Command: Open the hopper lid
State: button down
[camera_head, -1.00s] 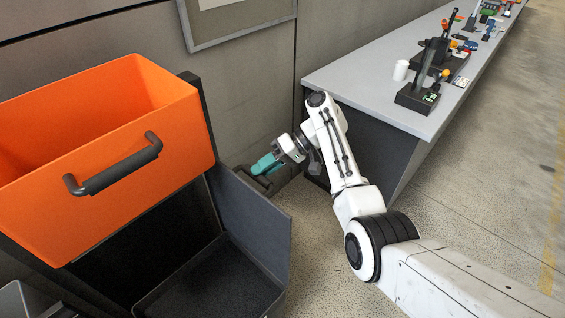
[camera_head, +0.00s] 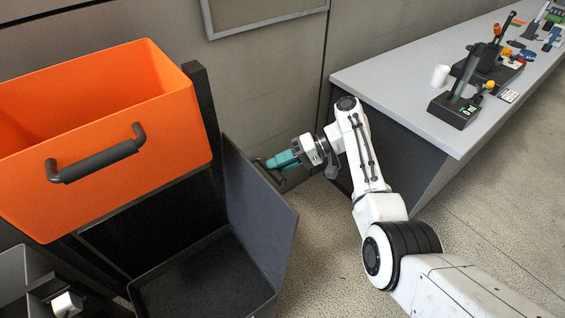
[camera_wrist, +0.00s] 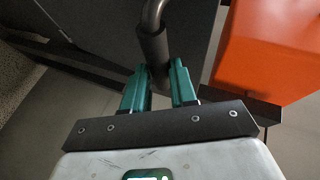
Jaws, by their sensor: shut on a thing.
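The hopper lid (camera_head: 254,205) is a dark grey panel standing steeply at the right side of a dark open hopper (camera_head: 160,300), below an orange bin. The hopper's inside shows, so the lid stands open. Its dark handle (camera_head: 263,170) is on the lid's outer right face, partly hidden by my gripper. My gripper (camera_head: 277,162), with teal fingers, is shut on this handle. In the wrist view, the handle's grip (camera_wrist: 153,46) runs between the teal fingertips (camera_wrist: 160,82), and the dark lid (camera_wrist: 90,30) lies behind.
The orange bin (camera_head: 170,150) with its own dark handle (camera_head: 95,160) stands above the hopper. A grey workbench (camera_head: 395,80) with a white cup (camera_head: 440,75) and several devices is at right. Bare floor (camera_head: 340,240) lies between the hopper and my arm.

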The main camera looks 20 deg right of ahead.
jog(key=c, duration=1.1)
grip_release()
jog(key=f, duration=0.2)
jog(key=a, duration=0.1)
jog(key=shift+s+f, duration=0.35)
jog(key=shift+f, duration=0.05)
jog(key=shift+o, duration=1)
jog(key=shift+d+r, duration=0.1)
jog(key=shift+d, duration=0.1)
jog(key=w+r+b+v, duration=0.1)
jog(key=v, duration=1)
jog(key=shift+a+b, duration=0.2)
jog(key=shift+b, duration=0.15)
jog(key=shift+s+r, duration=0.1)
